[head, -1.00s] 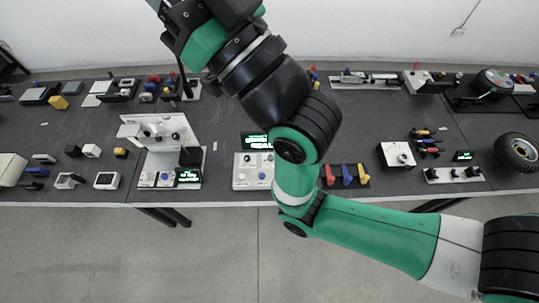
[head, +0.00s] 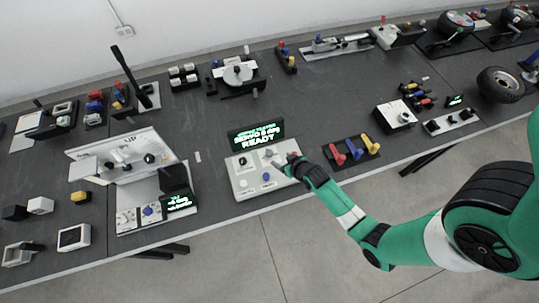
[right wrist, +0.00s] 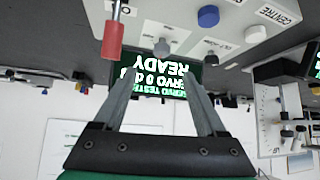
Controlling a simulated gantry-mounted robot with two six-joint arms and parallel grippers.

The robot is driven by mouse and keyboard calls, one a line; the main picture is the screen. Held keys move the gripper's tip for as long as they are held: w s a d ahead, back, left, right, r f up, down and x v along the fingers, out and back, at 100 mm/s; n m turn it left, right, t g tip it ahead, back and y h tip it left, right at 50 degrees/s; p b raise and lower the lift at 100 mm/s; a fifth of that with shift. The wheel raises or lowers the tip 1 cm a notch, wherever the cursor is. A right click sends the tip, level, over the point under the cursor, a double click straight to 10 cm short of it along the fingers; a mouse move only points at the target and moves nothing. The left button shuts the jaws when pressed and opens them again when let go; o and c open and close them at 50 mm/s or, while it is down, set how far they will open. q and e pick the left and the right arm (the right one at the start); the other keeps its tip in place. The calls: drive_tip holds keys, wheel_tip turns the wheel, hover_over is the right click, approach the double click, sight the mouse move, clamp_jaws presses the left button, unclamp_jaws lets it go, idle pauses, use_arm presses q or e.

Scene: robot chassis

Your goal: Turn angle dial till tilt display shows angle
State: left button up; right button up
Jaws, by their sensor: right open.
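The tilt rig (head: 125,170), a white tilted plate on a white base, stands left of centre in the head view. I cannot tell which knob is the angle dial. My right gripper (head: 291,158) is open and empty at the right edge of the servo tester box (head: 245,185). In the right wrist view its fingers (right wrist: 160,82) are apart before the tester's display (right wrist: 155,78). My left gripper is not in view.
A white box with a dial (head: 395,117) lies farther right.

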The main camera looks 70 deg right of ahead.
sight(269, 153)
drive_tip(key=b+x, duration=0.2)
drive_tip(key=x, duration=0.3)
drive_tip(key=b+x, duration=0.3)
drive_tip(key=x, duration=0.3)
drive_tip(key=shift+w, duration=0.4)
clamp_jaws()
